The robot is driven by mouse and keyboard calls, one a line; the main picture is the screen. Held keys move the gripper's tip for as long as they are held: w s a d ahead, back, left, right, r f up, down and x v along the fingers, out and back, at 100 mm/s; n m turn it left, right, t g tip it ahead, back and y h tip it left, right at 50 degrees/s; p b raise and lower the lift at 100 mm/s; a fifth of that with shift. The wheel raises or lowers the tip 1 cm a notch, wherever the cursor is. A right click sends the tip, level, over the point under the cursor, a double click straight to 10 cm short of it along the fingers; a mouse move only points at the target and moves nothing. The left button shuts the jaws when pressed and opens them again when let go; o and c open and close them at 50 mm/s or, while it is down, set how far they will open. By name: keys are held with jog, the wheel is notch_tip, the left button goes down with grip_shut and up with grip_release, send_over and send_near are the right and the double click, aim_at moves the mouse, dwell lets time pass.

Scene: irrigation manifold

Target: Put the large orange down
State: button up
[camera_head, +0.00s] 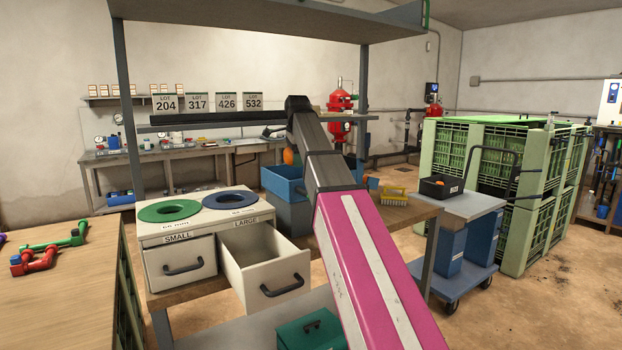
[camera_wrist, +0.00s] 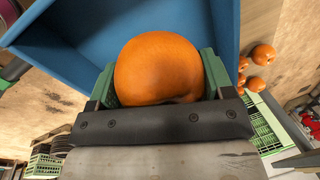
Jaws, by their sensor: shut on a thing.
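The large orange (camera_wrist: 158,68) fills the space between the green fingers of my gripper (camera_wrist: 158,80) in the wrist view. My gripper is shut on it. In the head view the orange (camera_head: 288,156) shows as a small patch beside the end of my arm, above or near a blue crate (camera_head: 284,184). In the wrist view the blue crate (camera_wrist: 62,52) lies behind the orange, and the orange looks held over its opening. My arm hides part of the crate in the head view. I cannot tell the height of the orange above the crate floor.
A sizing box has a green ring (camera_head: 169,211) and a blue ring (camera_head: 230,199). Its LARGE drawer (camera_head: 262,262) is pulled out and looks empty; its SMALL drawer (camera_head: 181,268) is shut. Loose oranges (camera_wrist: 262,54) lie right of the crate. A shelf (camera_head: 265,22) hangs overhead.

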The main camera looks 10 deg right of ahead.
jog(key=d+f, duration=0.1)
jog(key=d, duration=0.1)
jog(key=w+d+f, duration=0.1)
jog(key=d, duration=0.1)
jog(key=d+f, duration=0.1)
jog(key=shift+w+d+f, duration=0.15)
jog(key=shift+d+f, duration=0.2)
jog(key=shift+d, duration=0.05)
jog(key=shift+f, duration=2)
jog(key=shift+f, duration=0.1)
jog(key=o, duration=0.9)
jog(key=r, duration=0.4)
jog(key=s+r, duration=0.1)
jog(key=r, duration=0.3)
jog(key=s+r, duration=0.1)
jog(key=r, duration=0.3)
jog(key=shift+s+d, duration=0.1)
jog(key=shift+d, duration=0.1)
